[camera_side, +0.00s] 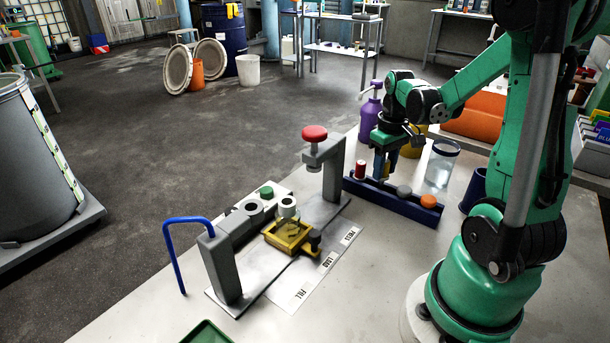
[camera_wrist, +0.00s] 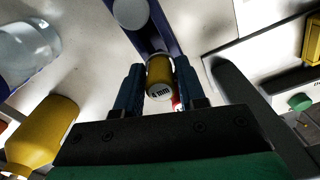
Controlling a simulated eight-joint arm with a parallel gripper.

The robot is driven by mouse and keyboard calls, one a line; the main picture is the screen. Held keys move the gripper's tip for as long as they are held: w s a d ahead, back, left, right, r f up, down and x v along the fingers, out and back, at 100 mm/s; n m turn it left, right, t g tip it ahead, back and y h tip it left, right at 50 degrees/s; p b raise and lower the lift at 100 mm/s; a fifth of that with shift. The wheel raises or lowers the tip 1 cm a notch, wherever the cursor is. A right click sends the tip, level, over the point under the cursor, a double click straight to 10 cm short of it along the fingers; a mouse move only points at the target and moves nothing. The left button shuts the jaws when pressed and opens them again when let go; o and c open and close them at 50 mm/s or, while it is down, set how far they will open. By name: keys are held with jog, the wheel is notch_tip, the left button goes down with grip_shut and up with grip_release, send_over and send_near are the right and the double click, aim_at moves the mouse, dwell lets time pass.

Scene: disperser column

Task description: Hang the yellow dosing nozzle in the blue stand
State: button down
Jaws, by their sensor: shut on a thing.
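The yellow dosing nozzle (camera_wrist: 160,78), with a "mm" label on its end, is between the fingers of my gripper (camera_wrist: 158,88) in the wrist view. In the side view my gripper (camera_side: 384,168) points down over the blue stand (camera_side: 375,198), and only a sliver of yellow shows at its fingers. The stand is a long low rack holding a red nozzle (camera_side: 361,169), a grey one (camera_side: 404,191) and an orange one (camera_side: 428,201). My gripper is between the red and grey nozzles. I cannot tell whether the yellow nozzle is seated or just above the stand.
A clear jar (camera_side: 441,163) and a purple pump bottle (camera_side: 370,112) stand close behind the rack. A grey press with a red knob (camera_side: 314,133) stands to the left, with a yellow tray (camera_side: 288,236) on its slide.

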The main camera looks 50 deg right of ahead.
jog(key=shift+f, duration=1.2)
dwell(0.4)
grip_release()
jog(key=shift+r, duration=3.5)
jog(key=shift+f, duration=3.5)
jog(key=shift+r, duration=3.45)
